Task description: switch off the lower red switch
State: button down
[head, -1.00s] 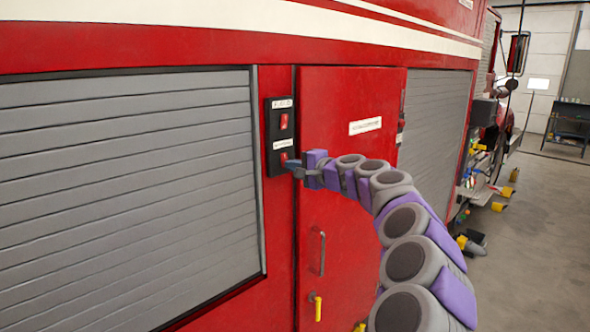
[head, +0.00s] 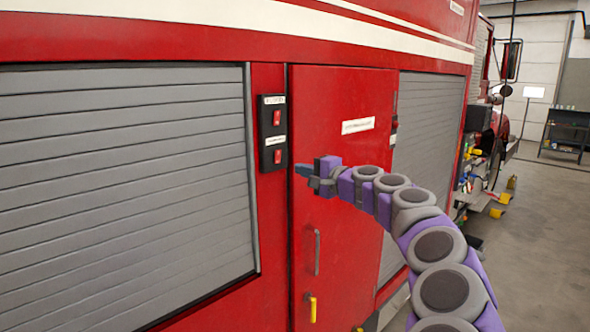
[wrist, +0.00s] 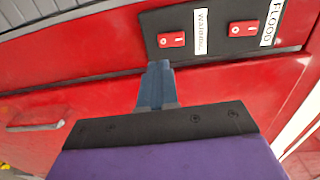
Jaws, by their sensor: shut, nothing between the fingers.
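The lower red switch (head: 277,157) sits in the bottom half of a black switch panel (head: 264,134) on the red truck side. In the wrist view the lower switch (wrist: 171,39) is beside a white label, just beyond the fingertips. The upper red switch (head: 277,117) also shows in the wrist view (wrist: 243,28), beside the FLOOD label. I cannot tell for sure which way either rocker is tipped. My gripper (head: 302,171) is shut and empty, right of and slightly below the lower switch, apart from it. Its shut fingers (wrist: 158,75) point toward the panel edge.
A red door (head: 345,110) with a vertical handle (head: 317,253) lies behind my gripper. A grey roller shutter (head: 120,170) fills the left, another (head: 428,130) is right of the door. Open floor (head: 540,230) lies at the right.

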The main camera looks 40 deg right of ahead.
jog(key=s+f, duration=0.1)
jog(key=s, duration=0.5)
jog(key=shift+s+d+f, duration=0.35)
jog(key=shift+f, duration=0.05)
